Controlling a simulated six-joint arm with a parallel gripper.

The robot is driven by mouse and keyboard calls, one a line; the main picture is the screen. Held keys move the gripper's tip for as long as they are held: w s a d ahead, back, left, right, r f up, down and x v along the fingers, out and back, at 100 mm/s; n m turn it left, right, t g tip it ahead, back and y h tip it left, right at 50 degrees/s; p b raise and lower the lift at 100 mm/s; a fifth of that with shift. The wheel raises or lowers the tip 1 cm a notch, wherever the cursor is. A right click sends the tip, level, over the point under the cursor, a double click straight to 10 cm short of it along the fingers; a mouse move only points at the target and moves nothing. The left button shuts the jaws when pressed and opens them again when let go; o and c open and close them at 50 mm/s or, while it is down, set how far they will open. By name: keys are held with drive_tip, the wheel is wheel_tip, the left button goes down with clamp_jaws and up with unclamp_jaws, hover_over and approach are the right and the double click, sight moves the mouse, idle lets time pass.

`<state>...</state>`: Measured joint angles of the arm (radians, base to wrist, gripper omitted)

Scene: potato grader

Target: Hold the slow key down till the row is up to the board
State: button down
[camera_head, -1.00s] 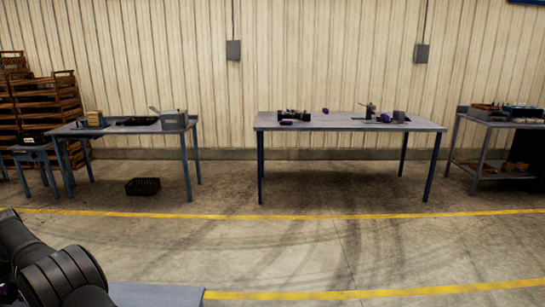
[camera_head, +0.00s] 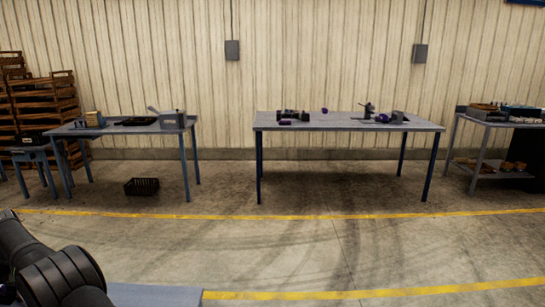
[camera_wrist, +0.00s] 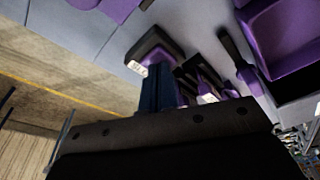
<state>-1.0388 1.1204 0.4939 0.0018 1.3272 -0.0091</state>
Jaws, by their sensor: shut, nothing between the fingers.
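In the wrist view my gripper (camera_wrist: 159,84) shows as dark blue fingers, shut and empty. The labels are too small to read, so I cannot tell which is the slow key. I cannot make out the row or the board. My gripper is out of the head view.
A purple-lined tray (camera_wrist: 279,38) and a black-handled tool (camera_wrist: 236,50) lie to the right in the wrist view. The head view shows a left table (camera_head: 75,130), a middle table (camera_head: 340,123) with small items, a right shelf (camera_head: 470,118) and a black floor crate (camera_head: 142,187).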

drive_tip(key=a+v, duration=0.1)
drive_tip(key=v, duration=0.6)
drive_tip(key=shift+w, duration=0.35)
drive_tip(key=shift+a, duration=0.1)
drive_tip(key=shift+s+d+x, duration=0.1)
drive_tip(key=shift+d+x, duration=0.1)
drive_tip(key=shift+x, duration=0.9)
drive_tip(key=shift+s+d+x, duration=0.15)
drive_tip(key=shift+d+x, duration=0.05)
drive_tip(key=shift+x, duration=0.85)
drive_tip(key=shift+s+d+x, duration=0.1)
drive_tip(key=shift+d+x, duration=0.05)
drive_tip(key=shift+x, duration=0.95)
drive_tip(key=shift+f, duration=0.1)
